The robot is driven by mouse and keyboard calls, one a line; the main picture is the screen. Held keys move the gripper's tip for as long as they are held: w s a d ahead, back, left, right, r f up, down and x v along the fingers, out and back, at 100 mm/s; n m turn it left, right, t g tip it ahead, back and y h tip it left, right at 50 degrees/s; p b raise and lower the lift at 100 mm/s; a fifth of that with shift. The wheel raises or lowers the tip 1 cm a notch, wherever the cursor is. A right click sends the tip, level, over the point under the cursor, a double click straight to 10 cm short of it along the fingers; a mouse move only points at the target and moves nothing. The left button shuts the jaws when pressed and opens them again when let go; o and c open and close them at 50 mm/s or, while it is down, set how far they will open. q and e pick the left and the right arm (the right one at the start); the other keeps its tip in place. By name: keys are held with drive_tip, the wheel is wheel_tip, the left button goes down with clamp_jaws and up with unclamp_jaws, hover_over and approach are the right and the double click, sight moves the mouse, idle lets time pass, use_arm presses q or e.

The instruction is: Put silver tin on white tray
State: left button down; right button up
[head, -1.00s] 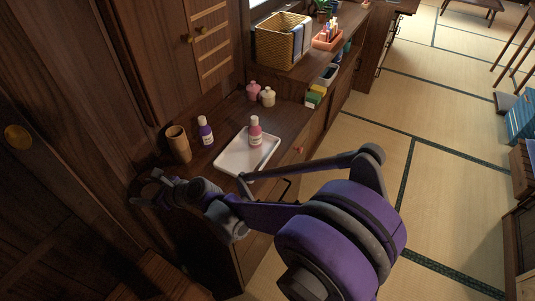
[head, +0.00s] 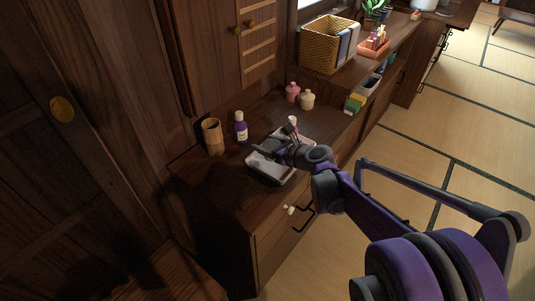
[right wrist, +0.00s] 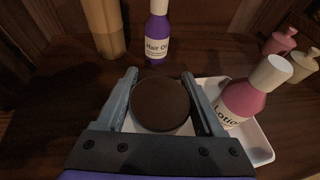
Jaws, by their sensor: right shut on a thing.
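The tin (right wrist: 160,104) is round with a dark brown top in the right wrist view; its silver side is hardly visible. My right gripper (right wrist: 161,78) is shut on it, one finger on each side. In the head view my right gripper (head: 272,148) is over the white tray (head: 258,168) on the dark wooden cabinet, and the tin is hard to make out. The tray (right wrist: 262,154) also shows below and right of the tin in the right wrist view. I cannot tell whether the tin touches the tray. My left gripper is not in view.
A pink lotion bottle (right wrist: 246,94) stands on the tray close to the right finger. A purple hair oil bottle (head: 241,128) and a brown cup (head: 212,138) stand behind left. Pink (head: 292,92) and cream (head: 307,100) jars stand farther back. The counter left of the tray is clear.

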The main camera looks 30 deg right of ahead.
drive_tip(key=shift+f+b, duration=0.55)
drive_tip(key=shift+f, duration=1.25)
drive_tip(key=shift+f, duration=0.2)
drive_tip(key=o, duration=1.4)
drive_tip(key=shift+r, duration=0.1)
